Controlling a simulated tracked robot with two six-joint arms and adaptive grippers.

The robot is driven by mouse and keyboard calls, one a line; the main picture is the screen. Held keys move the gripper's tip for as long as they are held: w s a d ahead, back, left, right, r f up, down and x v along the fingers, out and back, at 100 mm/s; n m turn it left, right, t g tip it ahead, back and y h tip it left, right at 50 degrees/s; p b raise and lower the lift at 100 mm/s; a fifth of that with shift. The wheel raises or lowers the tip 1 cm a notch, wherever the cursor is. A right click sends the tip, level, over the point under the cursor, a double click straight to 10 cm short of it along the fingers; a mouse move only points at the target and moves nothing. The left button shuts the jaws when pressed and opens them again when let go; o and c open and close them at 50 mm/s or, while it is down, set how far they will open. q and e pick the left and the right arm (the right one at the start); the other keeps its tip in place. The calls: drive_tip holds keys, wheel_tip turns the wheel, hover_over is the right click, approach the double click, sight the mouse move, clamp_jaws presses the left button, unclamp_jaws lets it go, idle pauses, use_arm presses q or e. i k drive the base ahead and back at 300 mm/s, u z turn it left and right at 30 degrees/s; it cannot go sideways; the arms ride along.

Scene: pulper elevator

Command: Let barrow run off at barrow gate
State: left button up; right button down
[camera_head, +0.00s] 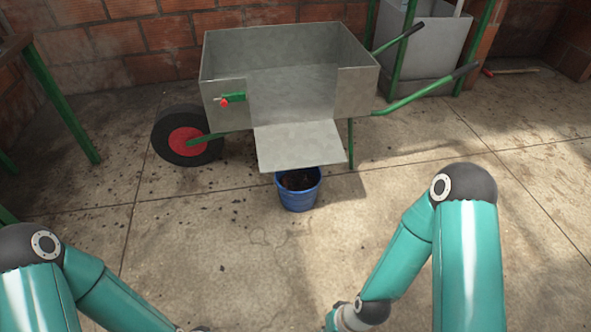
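A grey metal barrow (225,105) stands ahead of me, with green handles to the right and a red-hubbed black wheel at its left. A flat plate, the gate (300,147), slopes out and down from an opening in its near side. A green latch with a red knob (231,99) sits on the near wall, left of the opening. The visible inside of the barrow looks empty. A blue bucket (299,198) stands on the floor under the plate's lower edge, with dark reddish stuff in it. Both my grippers lie below the bottom edge of the picture.
A brick wall (130,40) runs behind the barrow. Green-legged frames stand at the left (62,105) and behind right (398,45), beside a grey bin (430,50). Dark bits lie scattered on the concrete floor. The floor between me and the bucket is clear.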

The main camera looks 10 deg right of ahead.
sight(299, 145)
drive_tip(key=u, duration=0.05)
drive_tip(key=i, duration=0.95)
drive_tip(key=z, duration=0.1)
